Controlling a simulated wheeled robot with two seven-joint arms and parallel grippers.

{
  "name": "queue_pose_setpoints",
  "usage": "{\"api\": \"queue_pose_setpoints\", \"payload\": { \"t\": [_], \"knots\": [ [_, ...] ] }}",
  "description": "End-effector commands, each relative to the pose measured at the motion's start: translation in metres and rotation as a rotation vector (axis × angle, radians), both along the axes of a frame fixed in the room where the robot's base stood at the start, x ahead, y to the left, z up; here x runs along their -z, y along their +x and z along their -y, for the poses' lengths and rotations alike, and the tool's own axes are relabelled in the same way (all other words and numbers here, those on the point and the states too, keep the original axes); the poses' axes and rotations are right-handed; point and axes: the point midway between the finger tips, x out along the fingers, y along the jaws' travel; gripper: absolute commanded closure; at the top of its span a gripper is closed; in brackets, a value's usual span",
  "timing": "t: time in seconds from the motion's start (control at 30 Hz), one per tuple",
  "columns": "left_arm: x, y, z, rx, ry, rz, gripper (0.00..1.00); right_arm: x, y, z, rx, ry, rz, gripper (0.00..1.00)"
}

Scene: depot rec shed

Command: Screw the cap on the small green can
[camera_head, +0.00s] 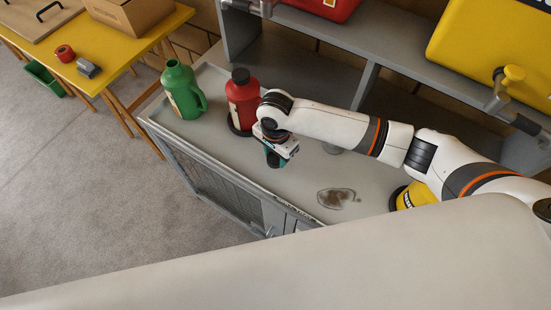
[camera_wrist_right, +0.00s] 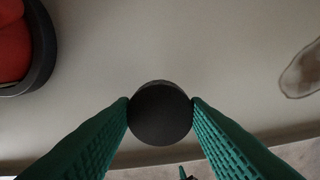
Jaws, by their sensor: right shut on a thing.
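The green can (camera_head: 184,92) stands upright at the far left end of the grey bench top, its handle to the right. No dark cap shows on its green neck. My right gripper (camera_head: 273,160) is over the bench, to the right of and nearer than the can, well apart from it. In the right wrist view, its green ribbed fingers (camera_wrist_right: 160,103) are shut on a round black cap (camera_wrist_right: 160,118), gripped from both sides. The cap is not clearly visible in the head view. My left gripper is not in view.
A red can (camera_head: 243,102) with a black cap stands in a dark round base (camera_wrist_right: 44,45) between the green can and my right arm. A brown stain (camera_head: 337,199) marks the bench (camera_head: 225,150). Grey shelving (camera_head: 370,85) rises behind. A yellow table (camera_head: 110,65) stands at the left.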

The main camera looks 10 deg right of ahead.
Motion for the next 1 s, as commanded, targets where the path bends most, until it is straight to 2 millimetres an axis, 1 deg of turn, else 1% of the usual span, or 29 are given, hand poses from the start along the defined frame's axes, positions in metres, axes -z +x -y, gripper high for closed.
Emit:
{"api": "queue_pose_setpoints", "payload": {
  "t": [0.03, 0.1, 0.2, 0.3, 0.47, 0.73, 0.77, 1.0],
  "knots": [
    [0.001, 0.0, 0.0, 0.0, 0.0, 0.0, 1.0, -0.012, 0.001, -0.001, -0.001, 0.003, 0.004, 0.8],
    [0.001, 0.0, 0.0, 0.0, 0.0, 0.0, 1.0, -0.026, 0.001, 0.0, -0.002, 0.002, 0.003, 0.8],
    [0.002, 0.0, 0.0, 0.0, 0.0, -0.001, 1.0, -0.044, 0.001, 0.0, -0.002, 0.002, 0.003, 0.8],
    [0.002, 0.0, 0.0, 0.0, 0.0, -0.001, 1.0, -0.057, 0.001, 0.0, -0.001, 0.001, 0.002, 0.8],
    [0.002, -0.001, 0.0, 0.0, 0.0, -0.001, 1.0, -0.066, 0.0, 0.0, 0.0, 0.001, 0.001, 0.8],
    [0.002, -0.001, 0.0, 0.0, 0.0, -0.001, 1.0, -0.067, 0.0, 0.0, 0.0, 0.0, 0.0, 0.8],
    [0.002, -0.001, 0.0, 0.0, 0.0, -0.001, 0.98, -0.067, 0.0, 0.0, 0.0, 0.0, 0.0, 0.8],
    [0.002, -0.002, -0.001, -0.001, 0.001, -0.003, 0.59, -0.067, 0.0, 0.001, -0.006, 0.0, 0.001, 0.8]
  ]
}}
